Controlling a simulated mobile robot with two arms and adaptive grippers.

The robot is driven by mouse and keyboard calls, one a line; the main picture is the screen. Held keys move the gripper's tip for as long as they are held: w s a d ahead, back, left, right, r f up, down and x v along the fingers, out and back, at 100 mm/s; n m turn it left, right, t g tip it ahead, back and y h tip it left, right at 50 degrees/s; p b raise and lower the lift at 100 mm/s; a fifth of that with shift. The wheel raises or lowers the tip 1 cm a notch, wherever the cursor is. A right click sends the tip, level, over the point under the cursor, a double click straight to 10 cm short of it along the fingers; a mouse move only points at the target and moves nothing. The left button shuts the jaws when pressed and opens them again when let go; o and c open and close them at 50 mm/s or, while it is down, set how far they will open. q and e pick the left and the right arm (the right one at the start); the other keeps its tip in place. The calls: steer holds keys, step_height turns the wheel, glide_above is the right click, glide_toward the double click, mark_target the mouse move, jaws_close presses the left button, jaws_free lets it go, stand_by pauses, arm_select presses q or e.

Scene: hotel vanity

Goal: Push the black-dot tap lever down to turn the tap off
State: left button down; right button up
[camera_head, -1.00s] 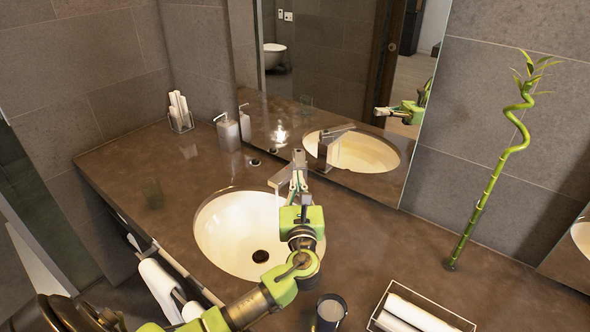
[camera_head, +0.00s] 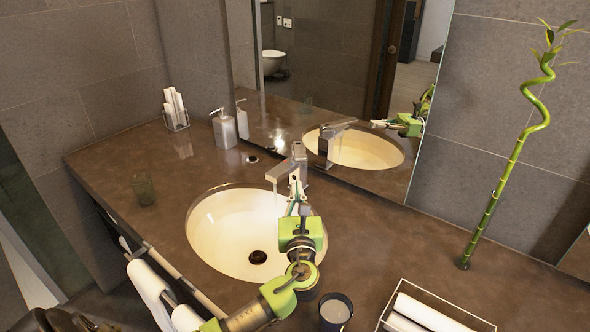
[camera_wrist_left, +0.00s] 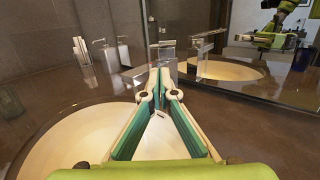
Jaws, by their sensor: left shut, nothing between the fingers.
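The grey metal tap (camera_head: 283,171) stands at the back rim of the white oval basin (camera_head: 222,250). Its lever (camera_head: 298,150) is on top of the tap body; I cannot make out a black dot. A thin pale stream of water (camera_head: 276,202) falls from the spout. My left gripper (camera_head: 297,192) is shut and empty, just in front of and below the tap, pointing at it. In the left wrist view the shut fingertips (camera_wrist_left: 159,74) are just below the tap (camera_wrist_left: 162,52). I cannot tell whether they touch it. My right gripper is not in view.
A soap dispenser (camera_head: 224,130) and a holder of rolled towels (camera_head: 177,112) stand at the back left. A mirror (camera_head: 330,85) runs behind the tap. A dark cup (camera_head: 335,312), a towel tray (camera_head: 440,312) and a bamboo stalk (camera_head: 490,205) are on the right.

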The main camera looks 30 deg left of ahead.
arm_select(q)
steer(key=p, duration=0.2)
glide_toward(299, 150)
steer(key=w+a, duration=0.1)
steer(key=a, duration=0.1)
steer(key=w+a+f, duration=0.1)
steer(key=w+a, duration=0.1)
steer(key=shift+f, duration=0.1)
stand_by(0.3)
